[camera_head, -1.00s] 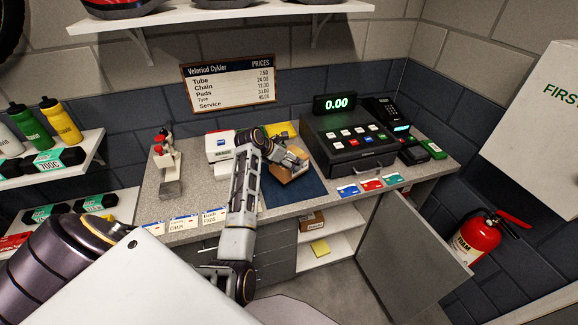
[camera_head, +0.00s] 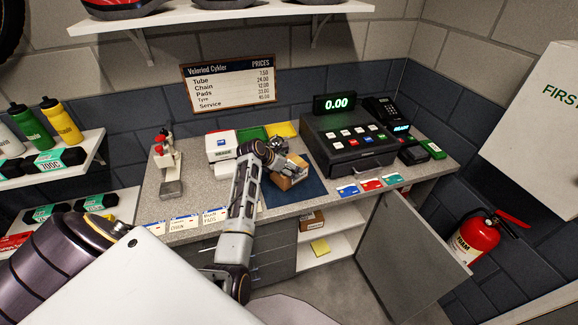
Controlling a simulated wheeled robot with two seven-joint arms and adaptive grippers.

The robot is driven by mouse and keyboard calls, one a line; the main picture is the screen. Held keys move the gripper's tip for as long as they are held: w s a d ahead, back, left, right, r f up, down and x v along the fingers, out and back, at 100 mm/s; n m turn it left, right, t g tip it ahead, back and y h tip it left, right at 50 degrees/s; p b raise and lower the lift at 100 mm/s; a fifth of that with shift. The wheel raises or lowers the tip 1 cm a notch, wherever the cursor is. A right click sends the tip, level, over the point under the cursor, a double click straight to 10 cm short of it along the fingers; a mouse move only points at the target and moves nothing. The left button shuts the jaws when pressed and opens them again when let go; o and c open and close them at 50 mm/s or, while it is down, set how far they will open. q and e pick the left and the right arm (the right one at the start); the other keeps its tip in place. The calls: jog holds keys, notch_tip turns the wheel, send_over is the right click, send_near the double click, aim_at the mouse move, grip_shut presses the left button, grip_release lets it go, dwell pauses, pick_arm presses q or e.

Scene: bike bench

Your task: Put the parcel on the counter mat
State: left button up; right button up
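The parcel (camera_head: 291,174), a small brown cardboard box, sits on the dark blue counter mat (camera_head: 312,190) in the head view. It stands at an angle to the mat's edges. My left gripper (camera_head: 283,150) is just behind the parcel's top edge. Its fingers are small and partly hidden, so I cannot tell how far apart they are or whether they touch the box. My forearm covers the mat's left side. My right gripper is out of view.
A cash register (camera_head: 350,140) stands right of the mat, with coloured cards (camera_head: 371,184) along the front edge. A white box (camera_head: 221,145) and a green tray (camera_head: 252,134) are on the left. Below, a cabinet door (camera_head: 405,258) hangs open; another brown box (camera_head: 311,220) is inside.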

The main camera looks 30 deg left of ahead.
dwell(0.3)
pick_arm(q)
jog(key=o, duration=1.3)
jog(key=shift+r, duration=0.1)
jog(key=b+v, duration=0.1)
jog(key=v, duration=1.1)
